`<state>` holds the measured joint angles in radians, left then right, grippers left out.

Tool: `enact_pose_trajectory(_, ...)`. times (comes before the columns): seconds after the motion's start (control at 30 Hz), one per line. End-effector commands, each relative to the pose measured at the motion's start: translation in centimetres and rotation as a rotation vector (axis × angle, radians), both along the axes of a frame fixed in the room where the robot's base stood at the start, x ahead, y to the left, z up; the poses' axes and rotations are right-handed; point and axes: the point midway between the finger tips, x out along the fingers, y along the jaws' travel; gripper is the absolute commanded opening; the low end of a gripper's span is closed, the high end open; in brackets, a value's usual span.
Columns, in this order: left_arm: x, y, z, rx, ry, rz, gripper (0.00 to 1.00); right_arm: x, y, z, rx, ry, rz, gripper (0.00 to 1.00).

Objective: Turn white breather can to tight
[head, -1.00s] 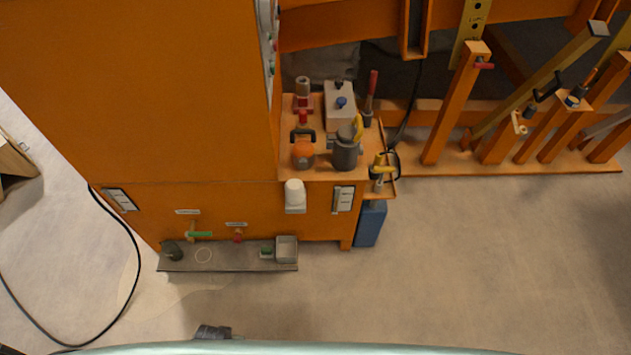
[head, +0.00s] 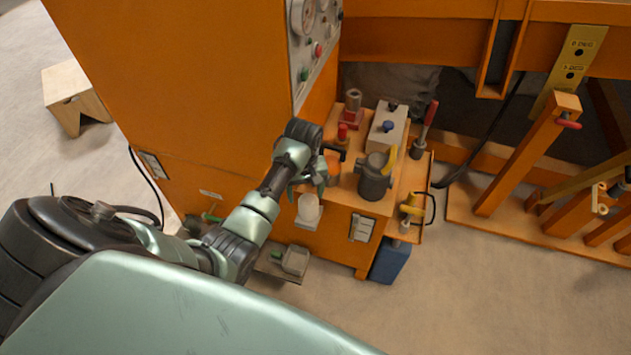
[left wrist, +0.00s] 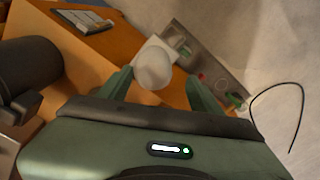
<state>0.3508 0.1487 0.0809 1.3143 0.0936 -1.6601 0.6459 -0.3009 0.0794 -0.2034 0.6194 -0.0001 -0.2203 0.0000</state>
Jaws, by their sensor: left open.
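The white breather can (head: 309,209) sits on a small pale bracket on the front of the orange cabinet, below the shelf edge. My left gripper (head: 308,186) is just above and beside it in the head view. In the left wrist view, the can (left wrist: 153,68) appears between the tips of the two green fingers of my open left gripper (left wrist: 158,80). I see no clear contact between the fingers and the can. The gripper partly hides the orange shelf item behind it. My right gripper is in neither view.
The shelf above holds a grey pot (head: 374,182), a pale box (head: 387,128) and a red-handled tool (head: 425,125). A low tray (head: 275,264) stands below the can. A blue canister (head: 391,260) is to the right. Floor at lower right is clear.

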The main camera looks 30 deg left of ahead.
Motion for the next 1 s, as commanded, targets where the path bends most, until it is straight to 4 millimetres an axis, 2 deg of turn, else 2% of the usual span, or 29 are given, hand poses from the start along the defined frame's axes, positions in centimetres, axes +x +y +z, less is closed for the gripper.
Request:
enact_pose_trajectory(0.1,1.0,0.2,0.6,-0.015,0.009,0.044,0.65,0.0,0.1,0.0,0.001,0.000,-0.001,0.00)
enact_pose_trajectory(0.2,1.3,0.3,0.4,-0.021,0.016,0.061,0.65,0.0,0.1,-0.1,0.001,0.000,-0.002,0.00)
enact_pose_trajectory(0.27,1.3,0.3,-0.2,-0.022,0.018,0.063,0.65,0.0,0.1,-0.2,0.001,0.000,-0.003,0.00)
enact_pose_trajectory(0.6,1.2,0.2,-5.5,-0.022,0.018,0.061,0.65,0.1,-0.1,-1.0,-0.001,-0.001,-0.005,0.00)
enact_pose_trajectory(0.7,1.2,0.2,-6.5,-0.021,0.017,0.060,0.65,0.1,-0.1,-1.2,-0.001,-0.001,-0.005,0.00)
enact_pose_trajectory(1.0,1.3,0.2,-7.1,-0.020,0.015,0.060,0.65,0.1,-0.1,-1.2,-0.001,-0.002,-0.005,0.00)
